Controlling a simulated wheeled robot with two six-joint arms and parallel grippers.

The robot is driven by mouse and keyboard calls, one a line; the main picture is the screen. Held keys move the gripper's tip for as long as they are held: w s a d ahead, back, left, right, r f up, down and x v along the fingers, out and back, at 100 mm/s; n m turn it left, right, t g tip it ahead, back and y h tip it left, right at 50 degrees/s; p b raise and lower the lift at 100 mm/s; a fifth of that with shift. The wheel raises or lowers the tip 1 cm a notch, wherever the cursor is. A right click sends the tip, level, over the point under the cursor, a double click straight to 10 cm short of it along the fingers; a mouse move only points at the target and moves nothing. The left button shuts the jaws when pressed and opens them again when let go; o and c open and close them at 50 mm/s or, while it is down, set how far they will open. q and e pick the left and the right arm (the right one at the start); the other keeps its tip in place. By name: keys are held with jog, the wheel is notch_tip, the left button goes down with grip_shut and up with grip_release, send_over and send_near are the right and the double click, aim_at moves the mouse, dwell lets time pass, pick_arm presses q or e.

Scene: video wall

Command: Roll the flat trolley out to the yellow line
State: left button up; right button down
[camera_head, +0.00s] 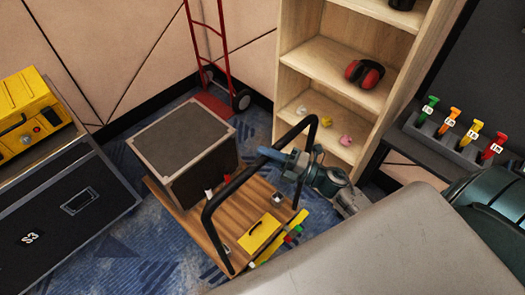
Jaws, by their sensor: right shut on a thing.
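The flat trolley (190,222) has a wooden deck and a black hoop handle (224,195). My right gripper (292,163) is shut on the right part of the handle's hoop. A yellow strip (296,224) shows along the trolley's near right edge, partly hidden by small coloured items; I cannot tell whether it is the floor line. My left gripper is not in view.
A black flight case (60,215) with a yellow case (30,112) on top stands left. A red hand truck (215,60) is behind. A wooden shelf (290,55) with red ear defenders (364,74) stands back right. A grey surface (400,250) fills the lower right. Blue carpet (130,250) is clear at front left.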

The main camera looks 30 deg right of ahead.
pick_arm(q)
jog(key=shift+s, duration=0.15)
pick_arm(e)
jog(key=shift+s+d+f, duration=0.15)
jog(key=shift+s, duration=0.35)
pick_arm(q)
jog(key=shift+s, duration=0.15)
pick_arm(e)
jog(key=c, duration=1.2)
grip_release()
pick_arm(q)
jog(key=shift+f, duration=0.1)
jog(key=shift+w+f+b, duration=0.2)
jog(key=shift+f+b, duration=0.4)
jog(key=shift+b, duration=0.1)
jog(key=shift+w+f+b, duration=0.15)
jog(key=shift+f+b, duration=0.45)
jog(key=shift+b, duration=0.1)
pick_arm(e)
jog(key=v, duration=1)
jog(key=shift+s+d, duration=0.25)
